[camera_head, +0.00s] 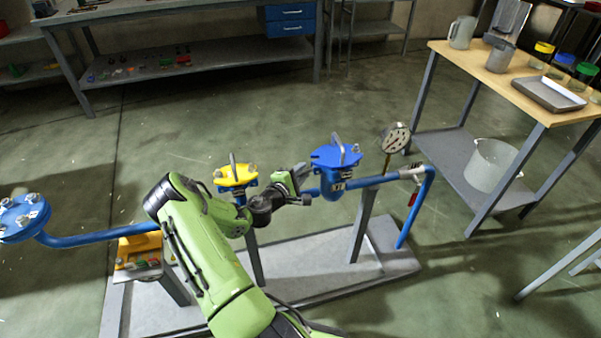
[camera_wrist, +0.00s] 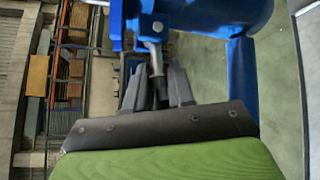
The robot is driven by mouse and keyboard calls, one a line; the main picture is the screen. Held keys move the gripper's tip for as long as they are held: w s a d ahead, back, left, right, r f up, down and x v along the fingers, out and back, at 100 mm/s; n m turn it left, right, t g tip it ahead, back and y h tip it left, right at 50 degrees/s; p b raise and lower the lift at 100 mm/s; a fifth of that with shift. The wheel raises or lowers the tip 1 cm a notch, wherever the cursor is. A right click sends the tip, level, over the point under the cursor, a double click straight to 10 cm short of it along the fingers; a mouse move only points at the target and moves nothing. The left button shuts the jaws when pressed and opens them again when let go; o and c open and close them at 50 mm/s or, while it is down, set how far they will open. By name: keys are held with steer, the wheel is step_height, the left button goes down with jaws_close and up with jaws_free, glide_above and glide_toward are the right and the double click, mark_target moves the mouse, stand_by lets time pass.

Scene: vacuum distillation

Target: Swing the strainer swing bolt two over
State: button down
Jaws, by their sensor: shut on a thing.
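The strainer (camera_head: 335,186) is a blue pipe body under a blue lid (camera_head: 335,156) with an upright handle, on the pipe stand. My gripper (camera_head: 304,180) is at the left side of this body, just below the lid. In the wrist view my gripper (camera_wrist: 159,90) has its two dark fingers closed around the shank of a grey metal swing bolt (camera_wrist: 155,55). The bolt's upper end meets a blue lug beside the blue body (camera_wrist: 220,12). The bolt's lower end is hidden between the fingers. I cannot tell the bolt's number.
A yellow lid (camera_head: 236,175) stands left of the strainer, close to my arm. A pressure gauge (camera_head: 396,137) rises to its right, and a blue pipe (camera_head: 417,205) bends down there. A wooden-topped table (camera_head: 480,66) is at the right. The floor between is clear.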

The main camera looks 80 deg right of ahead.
steer(key=shift+r+m+t+y+p, duration=0.3)
steer(key=shift+r+m+y+p, duration=0.4)
steer(key=shift+p, duration=1.45)
steer(key=r+m+t+y+p, duration=0.1)
steer(key=p, duration=0.3)
steer(key=shift+s+r+p, duration=0.15)
steer(key=shift+r+p, duration=0.05)
steer(key=shift+p, duration=0.15)
steer(key=t+y+p, duration=0.1)
steer(key=p, duration=0.1)
steer(key=r+m+p, duration=0.1)
steer(key=p, duration=0.2)
steer(key=shift+s+d+t+y, duration=0.15)
steer(key=shift+s+t+y, duration=0.05)
steer(key=shift+t+y, duration=0.2)
steer(key=t+y+p, duration=0.1)
steer(key=p, duration=0.2)
steer(key=shift+s+d+m, duration=0.1)
steer(key=shift+m, duration=0.3)
steer(key=c, duration=1.3)
jaws_free()
